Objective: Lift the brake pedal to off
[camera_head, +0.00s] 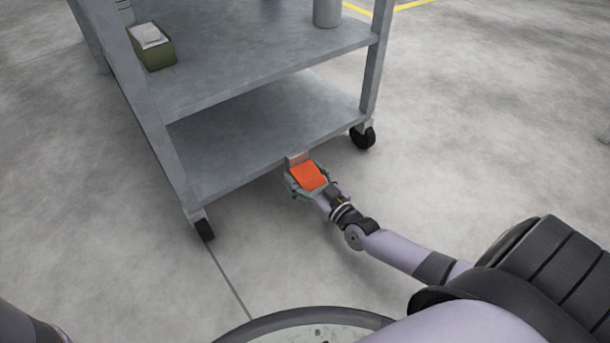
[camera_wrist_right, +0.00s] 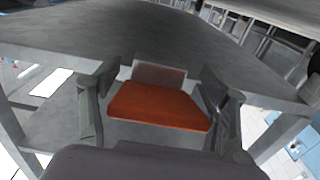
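The orange brake pedal (camera_head: 309,177) sticks out from a bracket (camera_head: 297,159) under the front edge of the cart's lower shelf. My right gripper (camera_head: 308,180) is at the pedal, with one finger on each side of it. In the right wrist view the pedal (camera_wrist_right: 158,106) lies between the two spread fingers (camera_wrist_right: 160,85), below a grey bracket plate (camera_wrist_right: 158,74). I cannot tell whether the fingers touch its sides. My left gripper is not in view.
The grey cart (camera_head: 250,135) stands on casters, one at the front left (camera_head: 204,229) and one at the right (camera_head: 363,137). Its upper shelf holds a green bin (camera_head: 155,55) and a grey cylinder (camera_head: 327,12). The concrete floor (camera_head: 470,140) is clear to the right.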

